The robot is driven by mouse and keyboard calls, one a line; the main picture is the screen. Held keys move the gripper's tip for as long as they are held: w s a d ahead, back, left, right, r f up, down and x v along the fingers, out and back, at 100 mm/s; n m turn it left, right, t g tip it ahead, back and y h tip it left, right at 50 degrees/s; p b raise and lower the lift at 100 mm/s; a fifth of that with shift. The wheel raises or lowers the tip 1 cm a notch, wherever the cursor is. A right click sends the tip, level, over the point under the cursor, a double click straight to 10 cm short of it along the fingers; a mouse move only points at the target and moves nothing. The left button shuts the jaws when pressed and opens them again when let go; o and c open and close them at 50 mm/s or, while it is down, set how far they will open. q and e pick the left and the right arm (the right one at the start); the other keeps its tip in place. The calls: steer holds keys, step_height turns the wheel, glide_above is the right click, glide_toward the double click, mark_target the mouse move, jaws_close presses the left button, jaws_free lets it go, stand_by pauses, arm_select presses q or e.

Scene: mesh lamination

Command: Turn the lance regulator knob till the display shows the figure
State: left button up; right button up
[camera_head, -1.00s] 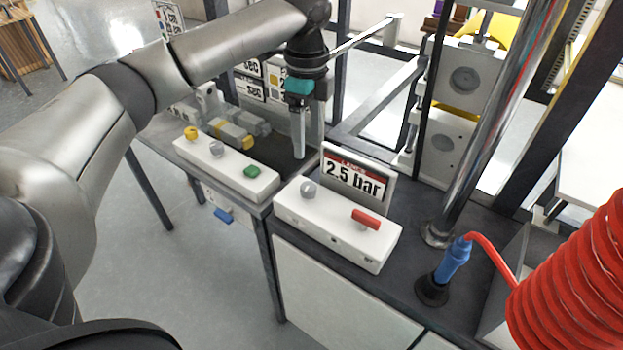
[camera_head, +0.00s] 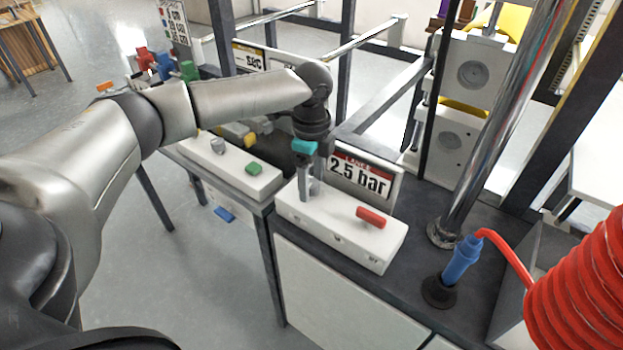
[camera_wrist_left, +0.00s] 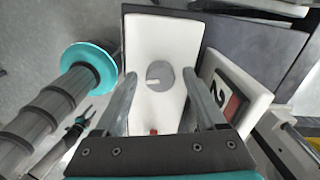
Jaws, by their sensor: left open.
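The lance regulator is a white box (camera_head: 340,229) with a grey round knob at its left end and a red lever (camera_head: 371,218) to the right. The sign on it reads "2.5 bar" on the display (camera_head: 358,181). My left gripper (camera_head: 309,194) points down over the knob, its fingers largely hiding it in the head view. In the left wrist view the knob (camera_wrist_left: 160,78) shows between the open, apart fingers (camera_wrist_left: 164,92), with a pale mark on its top. I cannot tell whether either finger touches it. My right gripper is not recognisable in these views.
A second white box (camera_head: 228,165) with a green button stands to the left. A blue nozzle (camera_head: 460,262) with a red hose stands in a black holder on the right. A shiny metal post (camera_head: 490,140) rises behind it. The dark bench top between is clear.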

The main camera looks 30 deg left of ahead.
arm_select(q)
steer(key=shift+c, duration=0.4)
jaws_close()
steer(key=shift+r+p, duration=0.15)
steer(key=shift+p, duration=0.55)
steer(key=n+p, duration=1)
steer(key=p, duration=0.4)
steer(key=shift+s+p, duration=0.1)
steer(key=shift+p, duration=0.2)
steer(key=shift+n+p, duration=1.25)
steer(key=shift+n, duration=0.35)
